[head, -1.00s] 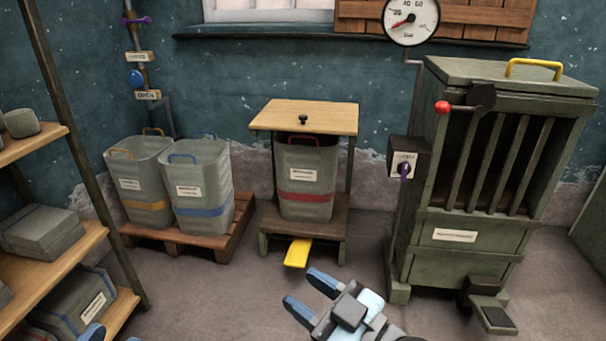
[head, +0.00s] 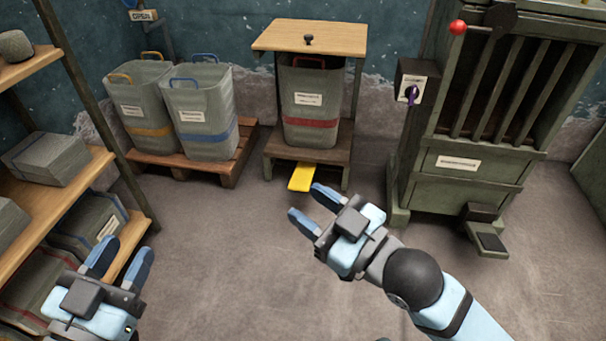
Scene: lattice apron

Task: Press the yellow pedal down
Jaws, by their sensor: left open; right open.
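The yellow pedal (head: 302,177) sticks out at floor level from the front of a small wooden stand (head: 346,138). The stand has a plank lid on top and holds a grey bin with a red band (head: 310,107). My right gripper (head: 308,206) is open and empty, with its blue fingertips just in front of and slightly right of the pedal in the picture. I cannot tell whether it touches the pedal; a gap shows between them. My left gripper (head: 122,262) is open and empty at the lower left, near the shelf.
A shelf (head: 88,190) with grey boxes stands at the left. Two bins, yellow-banded (head: 138,112) and blue-banded (head: 203,115), stand on a pallet (head: 232,158). A green barred cabinet (head: 445,192) with its own dark pedal (head: 490,242) is at the right. The middle floor is clear.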

